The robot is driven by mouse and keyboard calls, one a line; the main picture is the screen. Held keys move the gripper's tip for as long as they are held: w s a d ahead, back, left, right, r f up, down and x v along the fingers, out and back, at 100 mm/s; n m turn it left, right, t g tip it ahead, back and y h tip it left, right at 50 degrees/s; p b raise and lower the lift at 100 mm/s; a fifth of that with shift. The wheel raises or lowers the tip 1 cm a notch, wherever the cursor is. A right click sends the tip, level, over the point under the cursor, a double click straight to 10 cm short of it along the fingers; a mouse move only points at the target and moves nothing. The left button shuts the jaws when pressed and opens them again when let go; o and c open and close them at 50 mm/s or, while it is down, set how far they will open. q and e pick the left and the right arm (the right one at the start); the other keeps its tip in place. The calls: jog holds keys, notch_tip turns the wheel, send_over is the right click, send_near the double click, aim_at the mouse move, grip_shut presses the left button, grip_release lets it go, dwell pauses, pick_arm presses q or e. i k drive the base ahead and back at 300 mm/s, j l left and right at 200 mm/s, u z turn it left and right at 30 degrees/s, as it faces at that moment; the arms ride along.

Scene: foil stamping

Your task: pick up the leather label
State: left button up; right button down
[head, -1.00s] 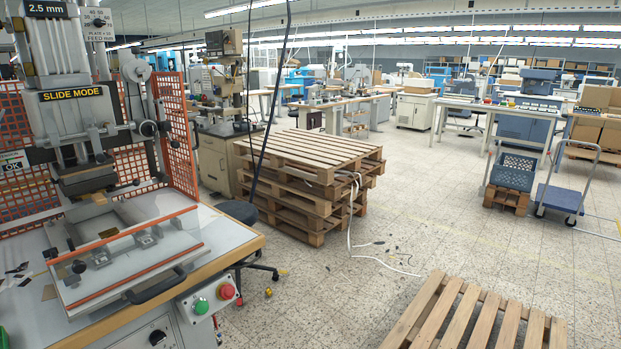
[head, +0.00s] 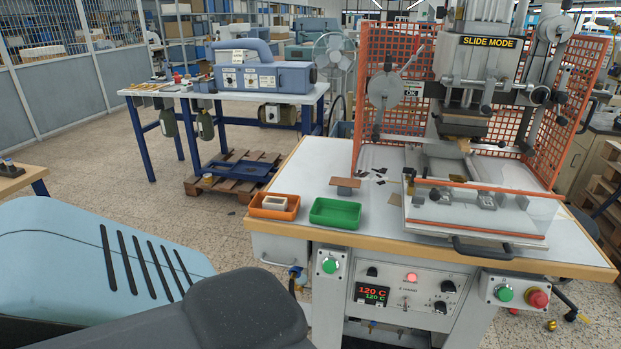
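A small flat brown piece (head: 345,183), which looks like the leather label, lies on a little raised stand on the press table, behind the green tray. Another small brown piece (head: 394,200) lies flat to its right, beside the press bed; I cannot tell what it is. The foil stamping press (head: 470,110) stands at the right, with its clear-fronted slide bed (head: 475,215) low at the front. Neither of my grippers is in view.
An orange tray (head: 267,214) with a pale block and an empty-looking green tray (head: 335,213) sit at the table's left front. Dark scraps (head: 378,174) lie behind. An orange mesh guard (head: 390,60) surrounds the press. A blue machine (head: 265,77) stands on a bench behind.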

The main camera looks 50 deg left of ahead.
aim_at(340, 181)
jog(key=u, duration=1.45)
